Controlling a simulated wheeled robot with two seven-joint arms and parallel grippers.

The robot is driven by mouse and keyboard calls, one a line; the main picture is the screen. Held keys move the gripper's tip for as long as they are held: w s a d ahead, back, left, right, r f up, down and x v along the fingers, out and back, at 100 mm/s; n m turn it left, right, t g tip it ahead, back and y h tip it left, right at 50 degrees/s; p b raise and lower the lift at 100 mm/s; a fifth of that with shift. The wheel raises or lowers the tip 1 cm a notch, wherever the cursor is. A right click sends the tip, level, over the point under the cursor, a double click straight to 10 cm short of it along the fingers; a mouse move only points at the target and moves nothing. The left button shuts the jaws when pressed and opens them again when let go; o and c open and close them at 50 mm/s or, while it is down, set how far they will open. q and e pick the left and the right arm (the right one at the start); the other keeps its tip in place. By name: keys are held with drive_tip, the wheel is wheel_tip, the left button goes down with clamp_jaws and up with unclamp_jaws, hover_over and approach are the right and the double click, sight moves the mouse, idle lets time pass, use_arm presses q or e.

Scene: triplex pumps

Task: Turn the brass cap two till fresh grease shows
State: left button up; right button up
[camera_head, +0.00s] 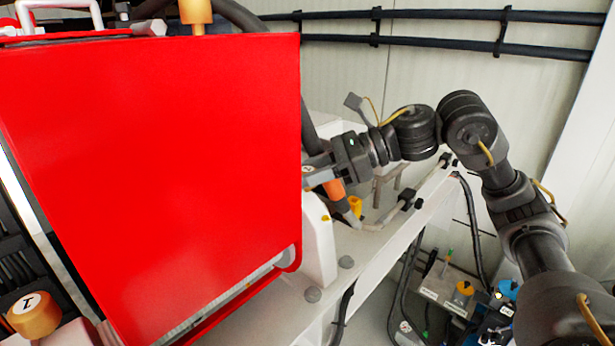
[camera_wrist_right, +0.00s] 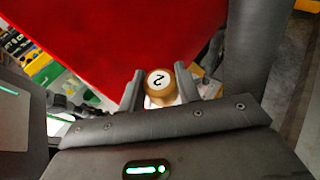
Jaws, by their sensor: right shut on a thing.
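The brass cap two (camera_wrist_right: 160,82) shows in the right wrist view, its white face marked "2". It sits between the two fingers of my right gripper (camera_wrist_right: 160,72), which is shut on it. In the head view my right gripper (camera_head: 312,172) reaches in from the right, behind the edge of a red panel. That panel hides the fingertips and the cap there. No grease can be made out around the cap. My left gripper is in neither view.
The large red panel (camera_head: 160,150) fills the left of the head view. A brass cap marked "1" (camera_head: 35,315) is at lower left, and another brass cap (camera_head: 195,12) is above the panel. A white frame (camera_head: 400,225) with hoses runs below my right arm.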

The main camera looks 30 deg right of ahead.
drive_tip(key=shift+m+t+h, duration=0.5)
drive_tip(key=shift+m+t, duration=0.4)
drive_tip(key=shift+t, duration=0.1)
drive_tip(key=shift+r+m+t+h+p, duration=0.3)
drive_tip(key=shift+m+t+h, duration=0.4)
drive_tip(key=shift+m+t, duration=0.15)
drive_tip(key=shift+f+m+t+h, duration=0.15)
drive_tip(key=shift+m+t+h, duration=0.35)
drive_tip(key=shift+m, duration=0.15)
drive_tip(key=shift+f+m+t+h+b, duration=0.15)
drive_tip(key=shift+m+t+h+b, duration=0.2)
drive_tip(key=shift+m+h+b, duration=0.35)
drive_tip(key=shift+m+t+h+b, duration=0.4)
drive_tip(key=shift+m+h+b, duration=0.2)
drive_tip(key=shift+b, duration=1.1)
drive_tip(key=o, duration=1)
